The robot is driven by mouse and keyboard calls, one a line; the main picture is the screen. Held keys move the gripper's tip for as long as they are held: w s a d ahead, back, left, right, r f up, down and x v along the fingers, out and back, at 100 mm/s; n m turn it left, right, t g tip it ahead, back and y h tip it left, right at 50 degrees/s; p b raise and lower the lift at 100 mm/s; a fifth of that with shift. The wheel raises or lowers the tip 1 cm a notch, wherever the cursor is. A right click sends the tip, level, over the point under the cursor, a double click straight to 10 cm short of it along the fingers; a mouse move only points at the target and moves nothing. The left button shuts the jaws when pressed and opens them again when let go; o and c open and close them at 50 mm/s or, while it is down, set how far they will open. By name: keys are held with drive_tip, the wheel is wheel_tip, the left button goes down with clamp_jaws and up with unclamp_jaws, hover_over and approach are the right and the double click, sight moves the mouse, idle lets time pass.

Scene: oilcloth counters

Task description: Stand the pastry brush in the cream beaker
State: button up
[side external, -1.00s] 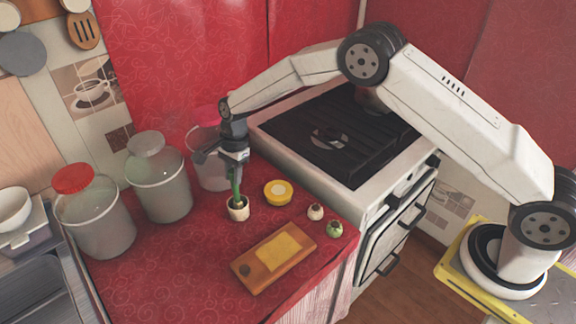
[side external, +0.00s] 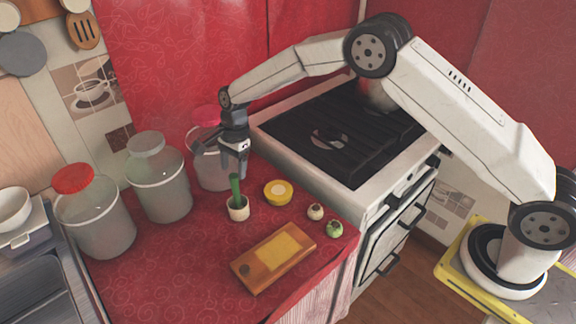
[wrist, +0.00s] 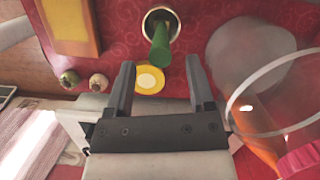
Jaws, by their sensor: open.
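The cream beaker (side external: 238,211) stands upright on the red counter, left of the yellow round tin. The pastry brush stands in it, and its green handle (side external: 235,188) sticks up out of the rim with a slight tilt. The wrist view shows the green handle (wrist: 160,45) end-on, leaning inside the beaker's rim (wrist: 174,14). My gripper (side external: 233,172) is open and empty, above and behind the handle and apart from it. In the wrist view my two fingers (wrist: 160,80) are spread with nothing between them. The brush's lower end is hidden in the beaker.
A yellow round tin (side external: 278,192) and two small round vegetables (side external: 325,220) lie to the right. A wooden board (side external: 274,258) with a yellow patch lies in front. Several big lidded jars (side external: 159,185) stand left and behind. The stove (side external: 340,135) is at the right.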

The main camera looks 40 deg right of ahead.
drive_tip(key=shift+w+d+r, duration=0.1)
drive_tip(key=shift+d+r, duration=0.05)
drive_tip(key=shift+r, duration=0.75)
drive_tip(key=shift+s+d+r, duration=0.1)
drive_tip(key=shift+d+r, duration=0.1)
drive_tip(key=shift+r, duration=0.65)
drive_tip(key=shift+w+d+r, duration=0.1)
drive_tip(key=shift+d+r, duration=0.05)
drive_tip(key=shift+r, duration=0.75)
drive_tip(key=shift+d, duration=0.1)
drive_tip(key=s+d+n+t, duration=0.1)
drive_tip(key=s+d+n, duration=0.3)
drive_tip(key=s, duration=0.5)
drive_tip(key=s+d+r+n+t+h, duration=0.1)
drive_tip(key=s+d+n, duration=0.3)
drive_tip(key=s, duration=0.5)
drive_tip(key=s+d+r+n+t+h, duration=0.1)
drive_tip(key=s+d+n, duration=0.4)
drive_tip(key=s, duration=0.5)
drive_tip(key=n, duration=0.2)
drive_tip(key=shift+r+n, duration=0.25)
drive_tip(key=shift+n, duration=0.15)
